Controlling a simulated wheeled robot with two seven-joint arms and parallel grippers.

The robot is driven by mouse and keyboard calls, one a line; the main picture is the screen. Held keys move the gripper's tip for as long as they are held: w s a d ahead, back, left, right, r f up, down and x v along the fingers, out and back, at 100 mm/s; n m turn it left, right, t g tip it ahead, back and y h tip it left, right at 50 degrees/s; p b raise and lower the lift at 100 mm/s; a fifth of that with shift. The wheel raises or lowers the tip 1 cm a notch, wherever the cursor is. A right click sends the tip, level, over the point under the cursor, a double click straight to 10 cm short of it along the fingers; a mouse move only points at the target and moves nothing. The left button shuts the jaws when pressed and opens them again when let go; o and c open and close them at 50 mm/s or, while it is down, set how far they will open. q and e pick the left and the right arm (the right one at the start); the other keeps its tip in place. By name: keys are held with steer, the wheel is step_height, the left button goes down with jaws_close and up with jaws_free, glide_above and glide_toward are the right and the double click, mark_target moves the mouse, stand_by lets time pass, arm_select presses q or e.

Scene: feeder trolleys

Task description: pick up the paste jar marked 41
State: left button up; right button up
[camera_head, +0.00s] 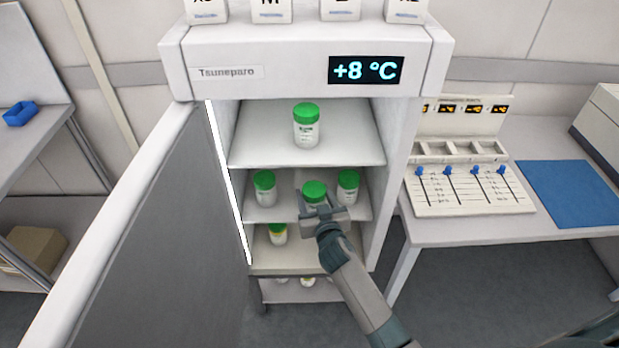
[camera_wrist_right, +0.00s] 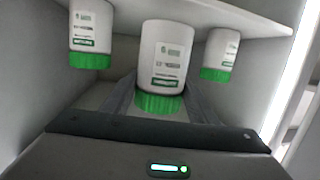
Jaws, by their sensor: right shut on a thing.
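My right gripper (camera_head: 322,210) reaches into the open fridge and is shut on the middle white jar (camera_head: 314,192) with a green lid, at the second shelf. In the right wrist view, upside down, this jar (camera_wrist_right: 163,62) sits between the fingers. I cannot tell whether it touches the shelf. A similar jar stands on each side of it, one left (camera_head: 264,188) and one right (camera_head: 347,186). Another green-lidded jar (camera_head: 306,127) stands on the top shelf. The labels are too small to read a number. My left gripper is not in view.
The fridge door (camera_head: 150,230) stands open at left. At right, a table holds a slotted panel (camera_head: 465,190) and a blue mat (camera_head: 570,195). A blue bin (camera_head: 20,113) is far left.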

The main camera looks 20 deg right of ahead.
steer(key=v, duration=0.5)
steer(key=f+p+v, duration=0.1)
steer(key=v, duration=0.1)
steer(key=shift+s, duration=1)
